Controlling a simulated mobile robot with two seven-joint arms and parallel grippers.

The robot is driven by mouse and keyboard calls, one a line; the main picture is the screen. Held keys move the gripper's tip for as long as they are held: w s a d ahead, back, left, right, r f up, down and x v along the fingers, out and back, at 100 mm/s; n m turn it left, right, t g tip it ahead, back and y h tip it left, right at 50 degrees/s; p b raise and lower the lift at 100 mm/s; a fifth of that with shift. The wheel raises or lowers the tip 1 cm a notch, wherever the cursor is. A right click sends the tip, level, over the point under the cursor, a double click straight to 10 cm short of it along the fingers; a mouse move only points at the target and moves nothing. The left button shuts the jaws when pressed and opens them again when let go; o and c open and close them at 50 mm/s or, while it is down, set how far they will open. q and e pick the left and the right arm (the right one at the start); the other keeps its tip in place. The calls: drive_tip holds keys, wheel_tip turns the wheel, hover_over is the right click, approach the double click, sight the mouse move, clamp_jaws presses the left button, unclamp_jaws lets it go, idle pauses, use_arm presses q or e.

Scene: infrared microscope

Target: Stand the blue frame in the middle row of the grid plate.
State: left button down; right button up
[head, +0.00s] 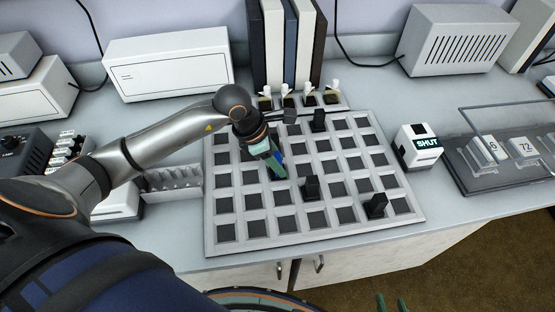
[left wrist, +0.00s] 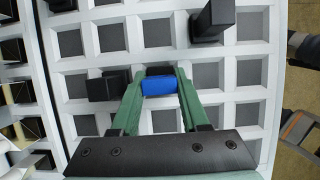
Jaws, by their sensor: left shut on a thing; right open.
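The blue frame (left wrist: 159,86) is held between the green fingertips of my left gripper (left wrist: 160,80) in the left wrist view. The frame's lower part is hidden. The green fingertips of my right gripper (head: 391,303) show apart and empty at the bottom edge, off the table.
Black blocks stand on the plate: one at the back (head: 318,121), one in front of the middle (head: 311,188), one at front right (head: 376,206). Bottles and binders are behind. A grey rack (head: 172,183) is left.

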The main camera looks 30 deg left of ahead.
use_arm(q)
drive_tip(key=shift+f+b, duration=0.2)
drive_tip(key=shift+b, duration=0.1)
idle(0.4)
drive_tip(key=shift+c, duration=1.6)
unclamp_jaws()
drive_tip(key=o, duration=0.3)
